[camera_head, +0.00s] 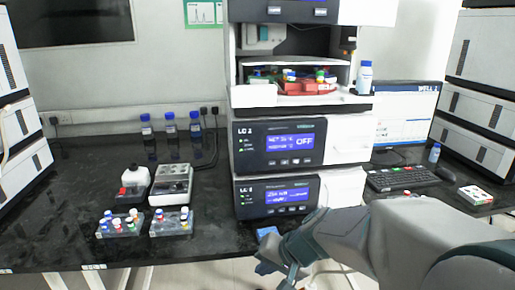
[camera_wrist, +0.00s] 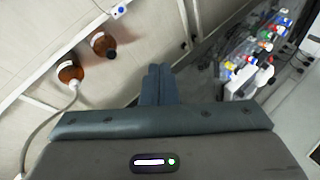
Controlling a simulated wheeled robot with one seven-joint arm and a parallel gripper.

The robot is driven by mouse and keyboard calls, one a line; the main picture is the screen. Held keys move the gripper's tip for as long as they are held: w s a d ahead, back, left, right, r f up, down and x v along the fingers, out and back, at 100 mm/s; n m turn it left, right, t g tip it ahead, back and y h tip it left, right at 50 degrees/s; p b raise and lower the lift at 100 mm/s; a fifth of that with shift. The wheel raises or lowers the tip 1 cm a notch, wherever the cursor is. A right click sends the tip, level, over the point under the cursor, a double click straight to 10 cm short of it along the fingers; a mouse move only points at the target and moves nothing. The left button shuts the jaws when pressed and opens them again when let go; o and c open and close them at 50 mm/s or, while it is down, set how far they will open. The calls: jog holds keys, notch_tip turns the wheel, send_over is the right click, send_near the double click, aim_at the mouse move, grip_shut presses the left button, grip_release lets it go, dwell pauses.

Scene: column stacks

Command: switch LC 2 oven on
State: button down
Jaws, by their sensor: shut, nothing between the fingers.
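The stack of instrument units stands on the dark bench in the head view. The LC 2 unit (camera_head: 280,143) in its middle has a dark front panel with a blue display (camera_head: 291,143) reading "OFF" in large letters. A row of small buttons (camera_head: 288,162) lies under the display. My gripper shows in the wrist view (camera_wrist: 159,78) with its two fingers together and nothing between them. In the head view my arm reaches in from the right, and my gripper is low at the bench's front edge, below the stack and apart from the panel. The wrist view does not show the panel.
Another unit (camera_head: 277,197) with a lit display sits below. Vial racks (camera_head: 119,225) and a white device (camera_head: 172,185) stand left of the stack. Blue-capped bottles (camera_head: 170,128) stand behind. A keyboard (camera_head: 402,179) is to the right. Brown bottles (camera_wrist: 70,72) show in the wrist view.

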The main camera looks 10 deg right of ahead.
jog(key=w+d+r+m+t+p, duration=0.1)
jog(key=w+d+r+m+p, duration=0.1)
jog(key=w+r+p, duration=0.1)
jog(key=w+d+r+m+t+h+p, duration=0.1)
jog(key=w+d+r+m+t+p, duration=0.1)
jog(key=r+p, duration=0.4)
jog(key=w+d+r+m+t+p, duration=0.1)
jog(key=w+d+r+m+p, duration=0.1)
jog(key=w+r+p, duration=0.2)
notch_tip(320, 180, up, 2)
jog(key=shift+w+d+r+m+p, duration=0.1)
jog(key=shift+w+d+m+p, duration=0.2)
jog(key=shift+p, duration=0.15)
jog(key=p, duration=0.3)
send_near(278, 167)
jog(key=a+f, duration=0.4)
jog(key=shift+w+a, duration=0.25)
jog(key=shift+w, duration=0.65)
jog(key=shift+w+b, duration=0.1)
jog(key=shift+b, duration=0.2)
jog(key=shift+w, duration=0.3)
